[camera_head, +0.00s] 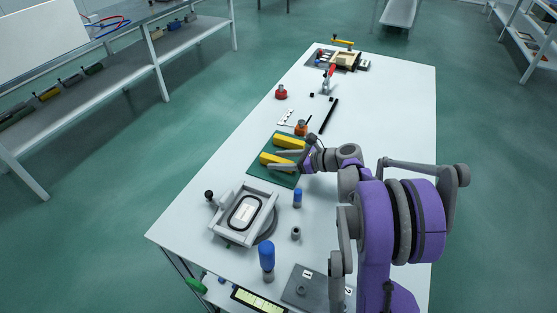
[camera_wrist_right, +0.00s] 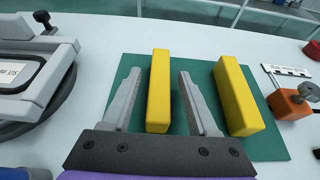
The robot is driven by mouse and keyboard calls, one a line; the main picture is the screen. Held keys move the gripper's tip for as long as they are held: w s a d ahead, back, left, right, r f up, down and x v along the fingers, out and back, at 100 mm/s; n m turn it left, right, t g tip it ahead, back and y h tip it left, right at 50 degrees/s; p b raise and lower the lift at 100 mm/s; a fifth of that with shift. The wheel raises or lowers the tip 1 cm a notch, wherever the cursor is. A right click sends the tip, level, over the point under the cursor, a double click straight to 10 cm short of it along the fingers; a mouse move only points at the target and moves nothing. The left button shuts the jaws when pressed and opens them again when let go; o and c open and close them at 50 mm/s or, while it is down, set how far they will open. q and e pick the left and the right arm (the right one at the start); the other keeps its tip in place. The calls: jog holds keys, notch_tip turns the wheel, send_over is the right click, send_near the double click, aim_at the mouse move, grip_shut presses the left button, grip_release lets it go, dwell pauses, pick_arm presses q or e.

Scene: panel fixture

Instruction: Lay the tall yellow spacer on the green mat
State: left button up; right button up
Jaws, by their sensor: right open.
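Two yellow spacers lie side by side on the green mat (camera_head: 258,171), which also shows in the right wrist view (camera_wrist_right: 205,78). The nearer one (camera_head: 271,157) also shows in the right wrist view (camera_wrist_right: 159,85); the other (camera_head: 289,141) shows to its right there (camera_wrist_right: 237,97). I cannot tell which is the tall one. My right gripper (camera_head: 276,160) is open over the mat. In the right wrist view, its fingers (camera_wrist_right: 160,78) stand on either side of the nearer spacer, with a clear gap on the right. My left gripper is out of view.
A grey framed fixture (camera_head: 225,228) stands left of the mat in the right wrist view. An orange block with a knob (camera_head: 301,129) stands just beyond the mat. Blue-topped pegs (camera_head: 297,196) stand on the near side. Bare white table lies to the mat's left.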

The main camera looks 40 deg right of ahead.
jog(key=p+v, duration=0.1)
jog(key=v, duration=1)
jog(key=shift+s+d, duration=0.15)
jog(key=shift+d, duration=0.05)
